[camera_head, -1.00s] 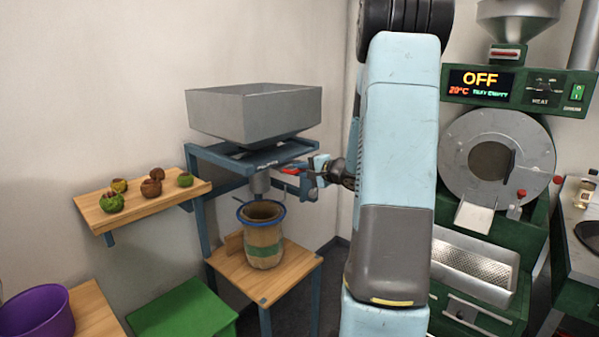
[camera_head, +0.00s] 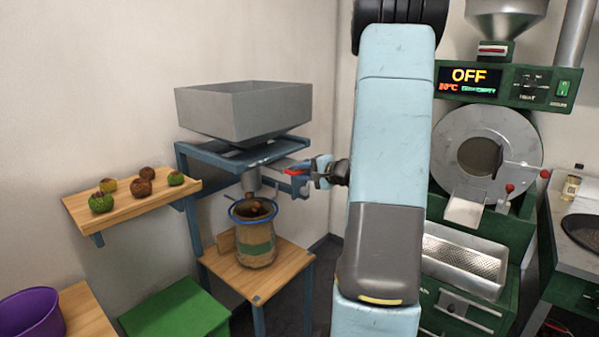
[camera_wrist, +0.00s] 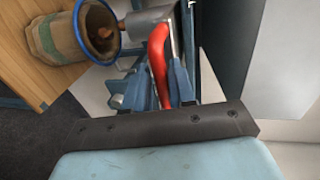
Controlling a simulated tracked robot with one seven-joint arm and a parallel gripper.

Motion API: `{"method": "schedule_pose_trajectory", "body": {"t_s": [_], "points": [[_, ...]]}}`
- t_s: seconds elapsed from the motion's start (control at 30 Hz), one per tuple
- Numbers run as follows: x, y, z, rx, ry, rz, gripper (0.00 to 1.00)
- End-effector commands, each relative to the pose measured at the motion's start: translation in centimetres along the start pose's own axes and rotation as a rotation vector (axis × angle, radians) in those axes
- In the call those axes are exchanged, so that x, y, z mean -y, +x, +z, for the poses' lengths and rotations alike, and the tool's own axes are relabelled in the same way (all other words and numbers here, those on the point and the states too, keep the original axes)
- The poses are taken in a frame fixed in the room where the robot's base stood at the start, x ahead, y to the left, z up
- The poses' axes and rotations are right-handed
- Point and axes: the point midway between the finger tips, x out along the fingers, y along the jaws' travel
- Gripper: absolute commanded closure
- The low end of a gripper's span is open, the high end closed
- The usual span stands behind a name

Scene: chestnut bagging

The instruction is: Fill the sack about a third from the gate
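The sack (camera_head: 256,242), tan with a green band and blue rim, stands upright under the hopper's spout (camera_head: 250,182). Brown chestnuts (camera_head: 254,206) show between the spout and the sack's mouth; the fill depth is hard to judge. The sack also shows in the wrist view (camera_wrist: 50,40), with brown chestnuts (camera_wrist: 106,31) at its mouth. The grey hopper (camera_head: 245,110) sits on a blue frame. My gripper (camera_head: 302,173) is at the gate's red handle (camera_head: 291,173). In the wrist view its fingers (camera_wrist: 162,85) lie on both sides of the red handle (camera_wrist: 157,60) and appear closed on it.
A wall shelf (camera_head: 135,208) at left holds several green and brown balls. A purple tub (camera_head: 32,315) and a green box (camera_head: 175,310) stand at lower left. The green roaster (camera_head: 480,300), its display reading OFF, is at right. The sack rests on a wooden stand (camera_head: 285,275).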

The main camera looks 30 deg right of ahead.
Motion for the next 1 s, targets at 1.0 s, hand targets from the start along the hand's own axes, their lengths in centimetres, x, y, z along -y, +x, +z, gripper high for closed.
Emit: {"method": "schedule_pose_trajectory", "body": {"t_s": [1.0], "points": [[-0.1,-9.8,0.0,-0.002,0.001,-0.001,0.64]]}}
